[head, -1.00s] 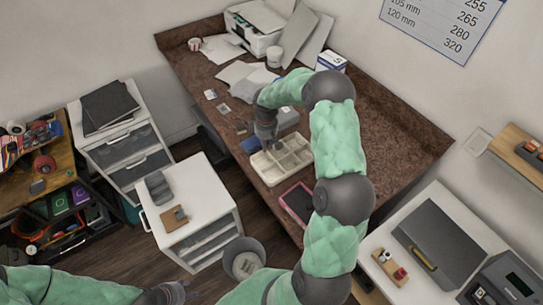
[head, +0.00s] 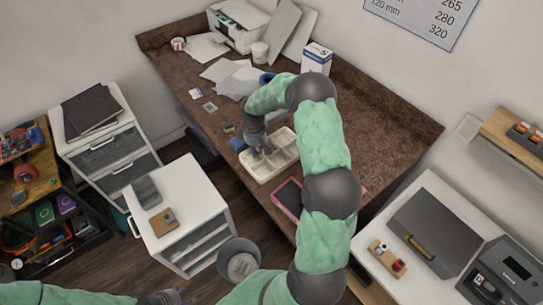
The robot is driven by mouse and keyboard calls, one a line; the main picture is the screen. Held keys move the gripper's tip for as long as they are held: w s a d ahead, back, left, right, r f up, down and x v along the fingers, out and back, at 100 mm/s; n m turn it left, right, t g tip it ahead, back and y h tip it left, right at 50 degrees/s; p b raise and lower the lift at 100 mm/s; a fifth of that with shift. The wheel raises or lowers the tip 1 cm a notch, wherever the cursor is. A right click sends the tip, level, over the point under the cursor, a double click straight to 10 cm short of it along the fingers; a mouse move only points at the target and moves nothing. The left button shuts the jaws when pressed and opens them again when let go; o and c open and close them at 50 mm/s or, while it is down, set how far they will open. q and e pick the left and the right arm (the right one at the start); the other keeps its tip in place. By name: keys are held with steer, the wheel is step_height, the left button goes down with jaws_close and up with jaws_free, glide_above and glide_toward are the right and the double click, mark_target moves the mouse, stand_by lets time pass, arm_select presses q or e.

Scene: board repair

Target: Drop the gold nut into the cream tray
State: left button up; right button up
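The cream tray (head: 262,177) is a shallow box with several compartments on the brown worktop, near its front edge. My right gripper (head: 262,151) points down at the tray's back left part, with its fingertips over or in a compartment there. I cannot tell how high they are. The gold nut is not visible; it is too small or hidden by the gripper. Whether the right fingers are open, shut or holding anything is too small to tell. My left gripper (head: 172,297) is at the bottom edge of the view, away from the worktop, partly cut off.
A pink-framed phone-like device (head: 287,197) lies right of the tray beside my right arm. A blue item (head: 237,144) is close to the tray's left. Papers, a printer (head: 238,25) and a white box (head: 317,59) stand at the back. A white drawer cart (head: 188,196) stands in front.

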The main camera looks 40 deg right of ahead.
steer(key=o, duration=0.3)
step_height(320, 180, up, 12)
stand_by(0.6)
stand_by(0.3)
steer(key=shift+y, duration=0.7)
steer(key=a+f, duration=0.3)
steer(key=a+f+b, duration=0.1)
steer(key=a+f, duration=0.2)
steer(key=f, duration=0.1)
steer(key=a+f+b, duration=0.1)
steer(key=a+f, duration=0.2)
steer(key=f, duration=0.1)
steer(key=shift+s, duration=0.25)
steer(key=s+a+f+m+y+b, duration=0.2)
steer(key=s+a+f, duration=0.2)
steer(key=a+f, duration=0.65)
steer(key=s+a+f+m+b, duration=0.1)
steer(key=s+a+f, duration=0.3)
steer(key=s, duration=0.1)
steer(key=s+a+f+m+b, duration=0.2)
steer(key=s+a+f, duration=0.2)
steer(key=s, duration=0.2)
steer(key=s+a+f+m+b, duration=0.1)
steer(key=s+a+f, duration=0.3)
steer(key=s+a, duration=0.1)
steer(key=shift+s+a+y+b, duration=0.1)
steer(key=shift+s+y+b, duration=0.25)
steer(key=shift+s, duration=0.35)
